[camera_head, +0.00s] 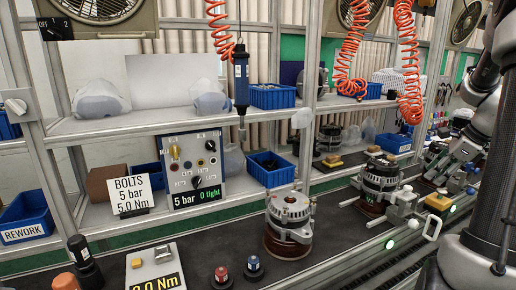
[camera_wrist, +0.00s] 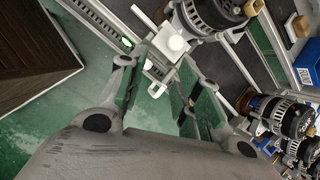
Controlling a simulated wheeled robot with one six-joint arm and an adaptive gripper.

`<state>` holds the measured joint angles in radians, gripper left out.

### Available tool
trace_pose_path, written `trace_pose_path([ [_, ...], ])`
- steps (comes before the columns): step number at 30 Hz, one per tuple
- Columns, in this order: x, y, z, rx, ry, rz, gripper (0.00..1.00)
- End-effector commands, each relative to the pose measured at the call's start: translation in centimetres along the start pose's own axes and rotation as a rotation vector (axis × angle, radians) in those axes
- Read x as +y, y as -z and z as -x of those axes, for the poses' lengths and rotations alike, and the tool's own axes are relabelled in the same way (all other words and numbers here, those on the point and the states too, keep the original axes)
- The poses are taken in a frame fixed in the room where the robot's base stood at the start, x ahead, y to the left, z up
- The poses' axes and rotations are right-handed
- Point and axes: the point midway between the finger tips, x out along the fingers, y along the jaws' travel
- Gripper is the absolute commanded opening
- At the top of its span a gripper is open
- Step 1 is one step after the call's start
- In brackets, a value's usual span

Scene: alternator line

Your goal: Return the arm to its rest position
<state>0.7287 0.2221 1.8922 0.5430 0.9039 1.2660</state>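My gripper (camera_wrist: 160,80) is open in the wrist view, with its two green-padded fingers apart and nothing held between them. Beyond the fingertips is a white and metal clamp fixture (camera_wrist: 172,44) on the line's edge; I cannot tell how close it is. In the head view my dark and grey arm (camera_head: 490,130) stands folded at the right edge, over the far end of the line. My gripper there is hard to tell apart from the machinery behind it.
Alternators stand along the conveyor, one near (camera_head: 289,222) and one farther (camera_head: 379,182); another shows close in the wrist view (camera_wrist: 212,14). Shelf posts (camera_head: 308,100), a hanging screwdriver (camera_head: 241,78) and coiled orange hoses (camera_head: 350,50) stand left of the arm. Green floor (camera_wrist: 60,125) is open beside the line.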

Motion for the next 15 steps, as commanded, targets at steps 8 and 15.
trace_pose_path([
  [8,11.3,-0.2,2.8,0.093,-0.205,0.971,0.34],
  [15,21.8,-3.2,6.9,0.136,-0.334,1.826,0.34],
])
